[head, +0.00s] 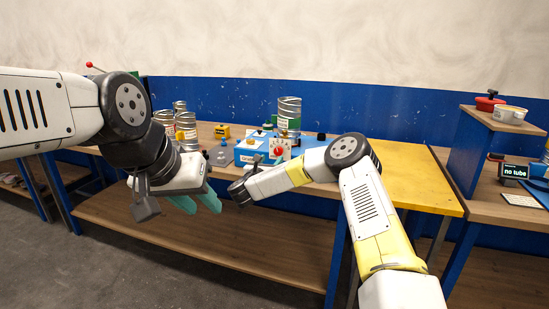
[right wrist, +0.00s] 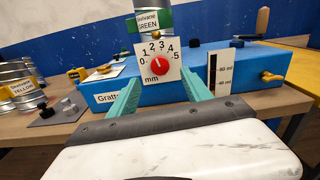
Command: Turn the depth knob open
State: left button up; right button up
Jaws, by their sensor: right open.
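The depth knob (right wrist: 160,64) is a round red knob on a white dial plate marked 0 to 5 mm, on the front of a blue box (right wrist: 215,60). It also shows in the head view (head: 278,151). I cannot read its pointer exactly. My right gripper (right wrist: 161,92) is open and empty, its teal fingers on either side below the dial, apart from the knob. In the head view its fingers are not clearly seen behind my right wrist. My left gripper (head: 197,202) hangs empty in front of the bench, its teal fingers apart.
A can labelled green (head: 289,112) stands at the blue box. Several cans (head: 180,125) and a yellow block (head: 222,131) stand to the left. A white gauge strip (right wrist: 212,73) is right of the dial. A yellow mat (head: 425,180) lies clear on the right.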

aim_at(278, 151)
jog(key=x, duration=0.7)
jog(key=shift+w, duration=0.25)
grip_shut()
